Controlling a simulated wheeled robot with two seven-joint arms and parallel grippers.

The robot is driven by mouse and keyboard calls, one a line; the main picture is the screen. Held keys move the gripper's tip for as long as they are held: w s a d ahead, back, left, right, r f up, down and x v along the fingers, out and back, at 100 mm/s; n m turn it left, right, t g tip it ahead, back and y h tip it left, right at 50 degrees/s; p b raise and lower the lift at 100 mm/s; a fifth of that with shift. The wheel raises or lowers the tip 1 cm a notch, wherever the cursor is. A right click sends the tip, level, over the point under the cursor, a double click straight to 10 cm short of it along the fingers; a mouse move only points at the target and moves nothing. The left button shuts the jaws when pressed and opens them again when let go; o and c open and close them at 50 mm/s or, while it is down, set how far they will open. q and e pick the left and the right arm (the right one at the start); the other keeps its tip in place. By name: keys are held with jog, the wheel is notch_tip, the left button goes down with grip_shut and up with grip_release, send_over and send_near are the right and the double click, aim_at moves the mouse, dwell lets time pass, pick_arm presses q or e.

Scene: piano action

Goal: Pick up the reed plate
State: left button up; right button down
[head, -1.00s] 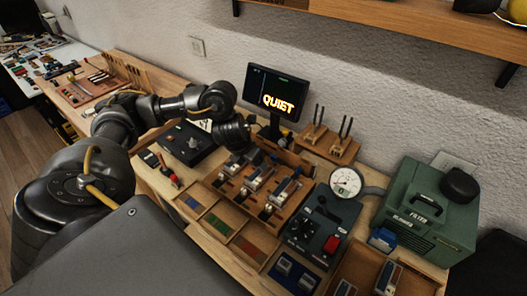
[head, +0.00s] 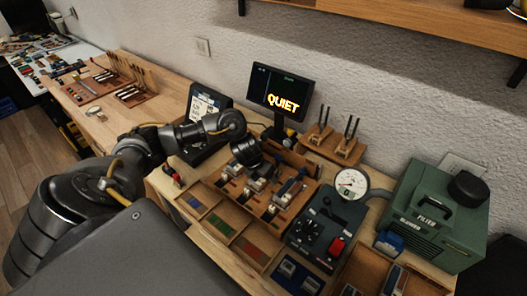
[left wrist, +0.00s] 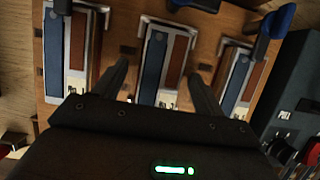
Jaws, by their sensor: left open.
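Several reed plates, silvery with a blue and a brown strip, sit side by side on a wooden rack (head: 238,193). In the left wrist view the middle reed plate (left wrist: 154,62) lies between my left gripper's fingers. Another plate (left wrist: 66,50) is to its left and another (left wrist: 236,75) to its right. I cannot tell which plate the task means. My left gripper (left wrist: 158,70) is open, one finger on each side of the middle plate, and holds nothing. In the head view its fingers are mostly hidden behind its body. My right gripper is not in view.
A screen reading QUIET (head: 280,92) stands behind the rack. A dark box with a gauge (head: 350,184) and a green filter blower (head: 435,215) are at the right. A compartmented tray (head: 222,224) with coloured strips is in front. Wooden racks with upright dark prongs (head: 333,143) stand at the back.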

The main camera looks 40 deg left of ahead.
pick_arm(q)
jog(key=c, duration=1.2)
jog(key=shift+r, duration=0.1)
jog(key=shift+r, duration=0.45)
notch_tip(320, 180, up, 3)
jog(key=shift+s+r, duration=0.15)
jog(key=s+r+p, duration=0.1)
jog(key=r, duration=0.1)
jog(key=s+d+r+p, duration=0.1)
jog(key=s+r, duration=0.1)
jog(key=shift+d+r+p, duration=0.15)
jog(key=shift+r+p, duration=0.1)
jog(key=shift+p, duration=0.15)
jog(key=s+d+r+p, duration=0.3)
jog(key=s+r+p, duration=0.1)
jog(key=s, duration=0.6)
jog(key=shift+d+p, duration=0.3)
jog(key=shift+d, duration=0.1)
